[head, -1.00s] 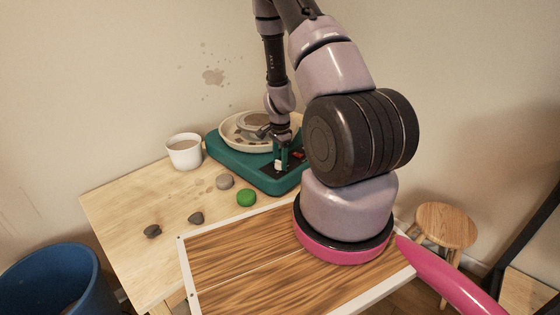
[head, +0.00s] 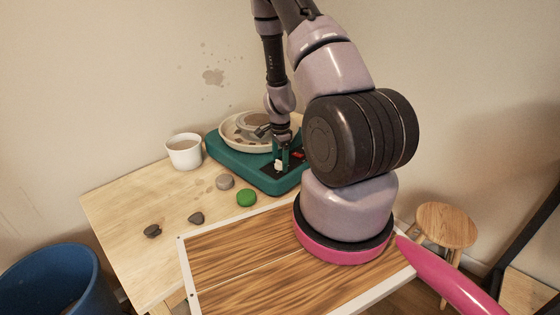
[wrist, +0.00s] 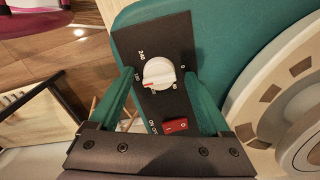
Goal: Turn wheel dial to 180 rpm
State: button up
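The white dial (wrist: 160,72) sits on a black panel (wrist: 180,30) of the teal pottery wheel (head: 228,160). A red mark on the dial points left and slightly down in the wrist view, near the small print at its lower left, which I cannot read surely; "240" seems to stand at its upper left. My gripper (wrist: 158,76) is open, its teal fingers on either side of the dial, with a narrow gap showing on each side. In the head view my gripper (head: 282,157) hangs over the panel and partly hides it.
A red rocker switch (wrist: 176,125) lies close below the dial, between my fingers. The wheel's round pan (head: 228,133) is beside the panel. A white mug (head: 184,155), a green lump (head: 246,198) and grey lumps lie on the table (head: 125,205).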

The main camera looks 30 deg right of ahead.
notch_tip(320, 180, up, 11)
dwell(0.7)
jog(key=shift+f, duration=0.1)
jog(key=s+a+r+n+t+y, duration=0.1)
jog(key=s+a+r+n+t, duration=0.2)
jog(key=r, duration=0.8)
jog(key=a+r+n+y, duration=0.1)
jog(key=a+r+n, duration=0.2)
jog(key=a+r, duration=0.55)
jog(key=s+a+r+n+t, duration=0.2)
jog(key=s+r+n+t, duration=0.2)
jog(key=s+r, duration=1.3)
jog(key=r+n, duration=0.1)
jog(key=n, duration=0.2)
jog(key=shift+s+r+n, duration=0.15)
jog(key=shift+n, duration=0.25)
